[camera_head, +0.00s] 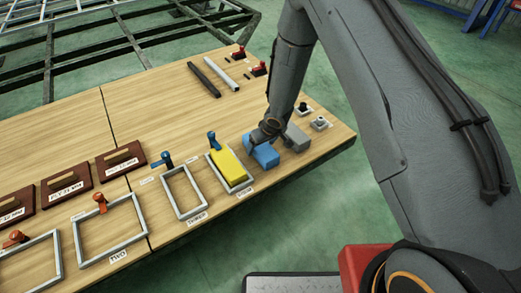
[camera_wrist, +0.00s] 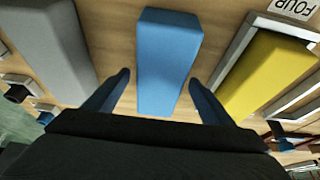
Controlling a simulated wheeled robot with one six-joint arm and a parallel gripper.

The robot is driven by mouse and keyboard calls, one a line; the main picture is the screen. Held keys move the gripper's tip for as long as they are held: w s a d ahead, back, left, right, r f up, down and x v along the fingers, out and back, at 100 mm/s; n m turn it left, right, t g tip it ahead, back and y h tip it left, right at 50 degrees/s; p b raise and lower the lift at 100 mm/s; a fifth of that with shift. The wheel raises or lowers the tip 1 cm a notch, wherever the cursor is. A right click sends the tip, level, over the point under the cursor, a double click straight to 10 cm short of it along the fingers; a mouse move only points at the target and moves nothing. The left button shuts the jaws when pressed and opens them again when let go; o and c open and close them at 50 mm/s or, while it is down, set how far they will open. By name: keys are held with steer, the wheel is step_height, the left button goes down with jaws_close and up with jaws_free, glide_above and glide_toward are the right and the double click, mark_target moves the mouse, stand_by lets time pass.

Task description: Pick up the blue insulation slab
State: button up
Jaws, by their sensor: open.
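The blue insulation slab (camera_head: 262,152) lies on the wooden table near its front edge in the head view, between a yellow slab and a grey slab. In the wrist view the blue slab (camera_wrist: 167,62) fills the middle of the picture. My gripper (camera_wrist: 160,82) is open, with one finger on each side of the slab's near end and a visible gap on both sides. In the head view my gripper (camera_head: 268,134) is over the slab's far end and hides part of it. I cannot tell how far down the fingers reach.
The yellow slab (camera_head: 229,169) lies in a grey frame on one side, and the grey slab (camera_head: 296,138) lies close on the other. Empty frames (camera_head: 182,193), clamps and brown blocks (camera_head: 120,160) stand to the left. Two bars (camera_head: 221,73) lie farther back on the wooden table (camera_head: 160,100).

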steer(key=c, duration=1.2)
steer(key=shift+r, duration=0.1)
